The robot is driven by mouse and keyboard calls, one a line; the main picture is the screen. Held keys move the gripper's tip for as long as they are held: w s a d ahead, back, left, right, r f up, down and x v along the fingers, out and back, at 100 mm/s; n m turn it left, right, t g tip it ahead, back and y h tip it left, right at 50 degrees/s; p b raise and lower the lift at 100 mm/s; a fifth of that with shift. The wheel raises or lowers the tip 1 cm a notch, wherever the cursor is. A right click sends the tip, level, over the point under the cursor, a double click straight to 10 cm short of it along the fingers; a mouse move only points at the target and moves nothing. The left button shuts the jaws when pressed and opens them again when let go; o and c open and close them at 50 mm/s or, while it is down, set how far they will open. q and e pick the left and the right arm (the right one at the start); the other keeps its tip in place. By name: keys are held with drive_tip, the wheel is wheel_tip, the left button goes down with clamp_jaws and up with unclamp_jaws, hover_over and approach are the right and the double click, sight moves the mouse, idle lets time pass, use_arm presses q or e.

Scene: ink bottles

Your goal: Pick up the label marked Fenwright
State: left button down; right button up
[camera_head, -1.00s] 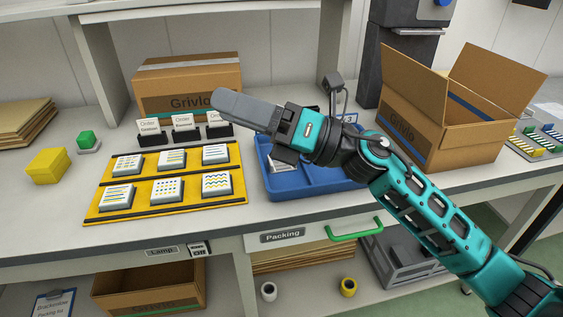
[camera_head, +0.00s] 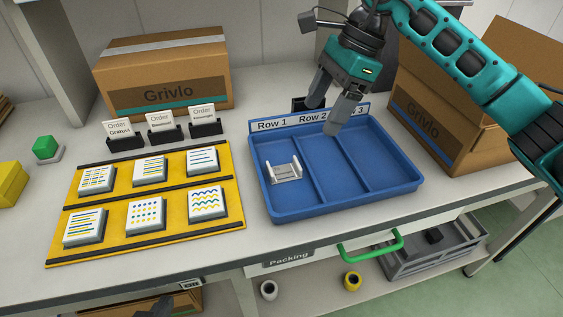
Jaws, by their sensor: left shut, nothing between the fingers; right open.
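Three white order cards stand in black holders behind the yellow board. The left card (camera_head: 118,128) appears to read Order Gratust; the middle card's (camera_head: 159,121) name is too small to read. The right card (camera_head: 203,114) reads Order with a smaller name that may be Fenwright. My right gripper (camera_head: 323,117) is open and empty, fingers pointing down over the back of the blue tray (camera_head: 322,206), right of the cards.
A yellow board (camera_head: 147,227) holds several white patterned blocks. The tray has three rows, with a white bracket (camera_head: 284,170) in Row 1. A closed Grivlo carton (camera_head: 165,75) stands behind the cards; an open carton (camera_head: 440,120) stands right of the tray.

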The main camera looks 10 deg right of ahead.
hover_over(302, 157)
drive_tip(key=s+d, duration=0.1)
drive_tip(key=s, duration=0.1)
wheel_tip(302, 157, down, 5)
drive_tip(key=shift+w+f, duration=0.1)
drive_tip(key=shift+s+x, duration=0.2)
drive_tip(key=shift+x, duration=2.5)
drive_tip(key=shift+d, duration=0.1)
drive_tip(key=c, duration=1.1)
